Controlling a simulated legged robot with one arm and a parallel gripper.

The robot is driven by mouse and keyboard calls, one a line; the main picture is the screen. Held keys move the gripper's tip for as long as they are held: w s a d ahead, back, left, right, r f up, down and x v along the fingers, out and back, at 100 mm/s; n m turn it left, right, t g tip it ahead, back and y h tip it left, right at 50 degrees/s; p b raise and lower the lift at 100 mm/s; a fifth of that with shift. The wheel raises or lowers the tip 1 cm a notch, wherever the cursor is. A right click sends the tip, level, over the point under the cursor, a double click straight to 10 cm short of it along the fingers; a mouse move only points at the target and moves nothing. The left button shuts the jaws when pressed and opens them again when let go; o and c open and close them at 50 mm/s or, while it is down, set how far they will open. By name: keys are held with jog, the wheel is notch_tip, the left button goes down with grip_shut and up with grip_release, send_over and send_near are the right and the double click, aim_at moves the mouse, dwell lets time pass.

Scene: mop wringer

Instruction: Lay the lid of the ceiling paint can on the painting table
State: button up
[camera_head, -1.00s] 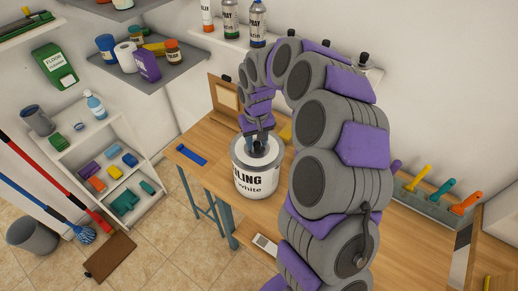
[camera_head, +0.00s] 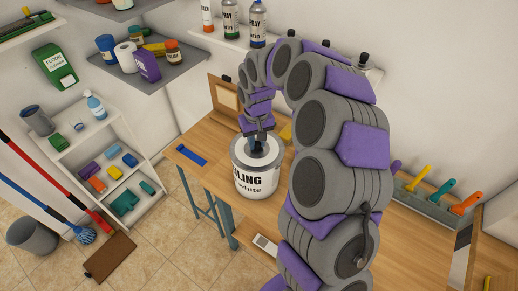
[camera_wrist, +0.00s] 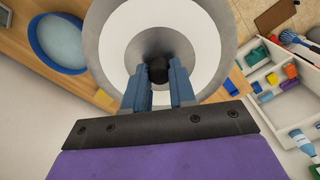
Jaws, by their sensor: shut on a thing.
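The ceiling paint can (camera_head: 256,180) stands upright on the wooden painting table (camera_head: 212,137). It is white with a grey metal rim and dark lettering. Its lid (camera_head: 244,157) shows as a white disc within the rim, with a dark knob in the middle. My gripper (camera_wrist: 158,74) is over the can's middle, its blue-grey fingers shut on the black knob (camera_wrist: 158,71) of the lid. In the wrist view the lid (camera_wrist: 190,35) shows as a white ring inside the grey rim. I cannot tell whether the lid is raised from the can.
A blue flat item (camera_head: 191,155) lies on the table left of the can. A white-and-grey item (camera_head: 265,244) lies near the front edge. A round blue-rimmed container (camera_wrist: 37,48) shows in the wrist view.

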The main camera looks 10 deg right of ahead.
aim_at(257, 143)
jog(key=shift+r, duration=0.15)
jog(key=shift+r+p, duration=1.1)
jog(key=shift+r, duration=1.25)
jog(key=o, duration=0.4)
jog(key=c, duration=0.4)
